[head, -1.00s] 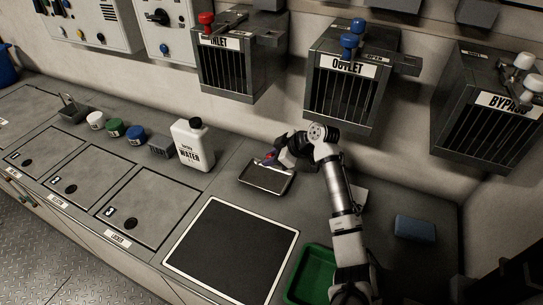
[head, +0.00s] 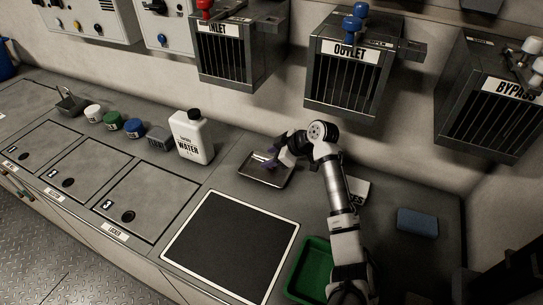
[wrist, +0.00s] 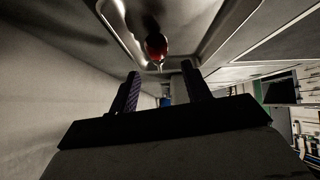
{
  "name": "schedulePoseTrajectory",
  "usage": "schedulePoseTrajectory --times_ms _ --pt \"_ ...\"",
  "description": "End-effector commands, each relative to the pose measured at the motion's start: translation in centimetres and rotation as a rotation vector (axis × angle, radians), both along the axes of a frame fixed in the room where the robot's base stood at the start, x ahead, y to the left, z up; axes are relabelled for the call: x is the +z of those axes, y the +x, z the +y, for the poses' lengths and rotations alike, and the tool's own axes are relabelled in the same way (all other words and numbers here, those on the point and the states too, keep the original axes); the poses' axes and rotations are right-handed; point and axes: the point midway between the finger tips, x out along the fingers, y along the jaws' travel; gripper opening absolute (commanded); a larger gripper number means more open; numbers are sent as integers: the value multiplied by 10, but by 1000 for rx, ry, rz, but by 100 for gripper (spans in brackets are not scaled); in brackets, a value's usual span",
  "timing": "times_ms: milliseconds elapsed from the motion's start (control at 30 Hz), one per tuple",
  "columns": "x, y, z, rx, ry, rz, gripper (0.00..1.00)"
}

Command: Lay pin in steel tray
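The steel tray (head: 250,178) is a shallow metal tray on the counter, right of the white water bottle. My gripper (head: 270,163) is over it and hides part of its far right side. In the wrist view my gripper (wrist: 161,69) has its two dark fingers spread apart with a clear gap between them. The pin (wrist: 156,47), with a round red head and a thin pale shaft, shows past the fingertips, within the tray's outline (wrist: 125,40). It looks apart from both fingers. I cannot make out the pin clearly in the head view.
The water bottle (head: 191,138) stands left of the tray. A black mat (head: 232,245) and green bin (head: 309,270) are in front. A blue block (head: 417,223) lies right. The outlet box (head: 345,80) hangs on the wall above. Counter is bare between tray and mat.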

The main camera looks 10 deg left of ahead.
Motion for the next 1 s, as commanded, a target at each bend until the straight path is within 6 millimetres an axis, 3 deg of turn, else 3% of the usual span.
schedulePoseTrajectory --times_ms 267,700,1000 --pt "4 0 -4 -1 0 -1 48" --pt "49 -9 -48 -1 0 -1 48" --pt "53 -10 -52 0 0 0 48"
